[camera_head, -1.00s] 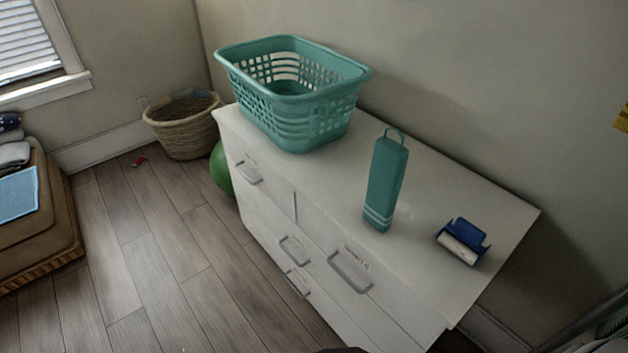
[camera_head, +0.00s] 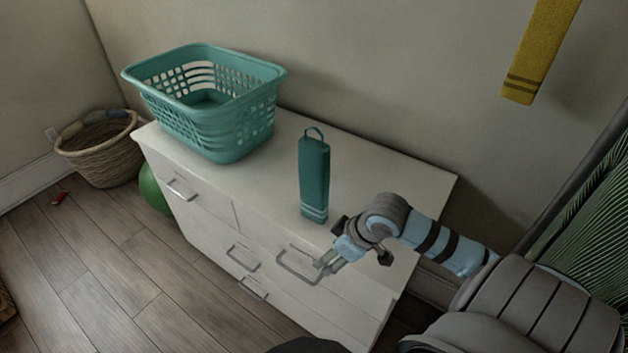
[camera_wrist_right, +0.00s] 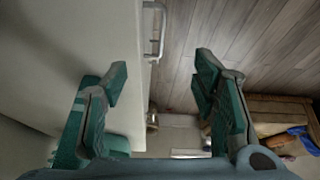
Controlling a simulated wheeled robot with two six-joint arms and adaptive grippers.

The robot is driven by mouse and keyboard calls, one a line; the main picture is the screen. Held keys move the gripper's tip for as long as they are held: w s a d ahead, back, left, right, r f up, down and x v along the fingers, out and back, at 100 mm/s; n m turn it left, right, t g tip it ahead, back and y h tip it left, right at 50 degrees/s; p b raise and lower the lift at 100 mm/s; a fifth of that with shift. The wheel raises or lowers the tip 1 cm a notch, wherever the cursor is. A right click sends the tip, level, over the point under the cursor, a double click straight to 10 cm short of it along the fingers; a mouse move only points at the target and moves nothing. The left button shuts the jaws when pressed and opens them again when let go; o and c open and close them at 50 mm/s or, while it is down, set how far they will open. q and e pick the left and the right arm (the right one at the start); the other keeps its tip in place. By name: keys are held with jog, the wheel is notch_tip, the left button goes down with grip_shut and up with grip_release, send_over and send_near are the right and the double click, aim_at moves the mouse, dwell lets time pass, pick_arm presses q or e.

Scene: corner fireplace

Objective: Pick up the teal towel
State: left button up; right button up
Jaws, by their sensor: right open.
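The teal towel (camera_head: 314,180) is a tall, narrow upright shape with a loop on top and pale stripes near its bottom. It stands on the white dresser (camera_head: 255,190) near the front edge. My right gripper (camera_head: 322,268) is open and empty, in front of the dresser, just below and right of the towel, apart from it. In the right wrist view the open fingers (camera_wrist_right: 160,90) straddle the dresser's front edge and the floor. A striped teal patch at that view's lower left may be the towel, mostly hidden by a finger. My left gripper is not in view.
A teal laundry basket (camera_head: 215,125) stands on the dresser's left part. Drawer handles (camera_head: 298,265) stick out near my right gripper. A wicker basket (camera_head: 100,155) and a green ball (camera_head: 152,190) are on the floor at left. A yellow towel (camera_head: 540,50) hangs on the wall.

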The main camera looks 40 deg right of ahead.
jog(key=w+d+r, duration=0.5)
jog(key=d+r, duration=0.1)
jog(key=r, duration=0.4)
jog(key=t+p, duration=0.1)
jog(key=p, duration=0.5)
send_near(319, 164)
jog(key=shift+m+y, duration=0.3)
jog(key=shift+m, duration=0.1)
jog(key=w+f, duration=0.1)
jog(key=f, duration=0.1)
jog(key=w+f, duration=0.1)
jog(key=f, duration=0.1)
jog(key=w+d+f, duration=0.1)
jog(key=f, duration=0.1)
jog(key=shift+w+b, duration=0.3)
jog(key=x, duration=0.5)
jog(key=shift+w+r, duration=0.1)
jog(key=shift+w, duration=0.1)
jog(key=shift+w+f, duration=0.25)
jog(key=shift+s, duration=0.1)
grip_shut()
